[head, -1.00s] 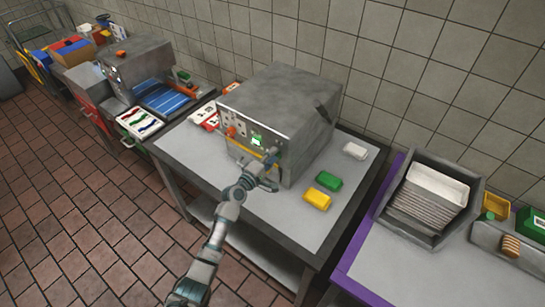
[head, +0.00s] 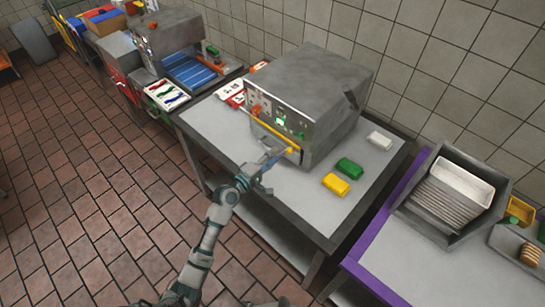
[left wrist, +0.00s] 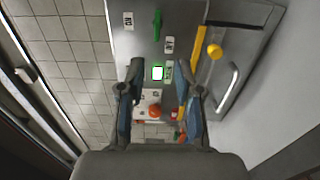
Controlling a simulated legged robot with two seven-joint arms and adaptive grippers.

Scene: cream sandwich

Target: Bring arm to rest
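My left gripper (head: 264,172) is in front of the lower right front of the grey box-shaped machine (head: 312,95). In the left wrist view its two fingers (left wrist: 161,105) are apart with nothing between them, so it is open and empty. Beyond the fingers, that view shows the machine's panel with a lit green-edged screen (left wrist: 158,73), an orange knob (left wrist: 155,111), a yellow bar (left wrist: 198,60) and a silver handle (left wrist: 231,86). The fingers appear clear of the panel. My right gripper is not in view.
The grey table (head: 215,140) holds yellow (head: 336,184), green (head: 349,168) and white (head: 380,140) blocks right of the machine. A purple-edged table (head: 400,262) with a grey bin (head: 408,208) stands at right. The tiled floor (head: 90,220) at left is open.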

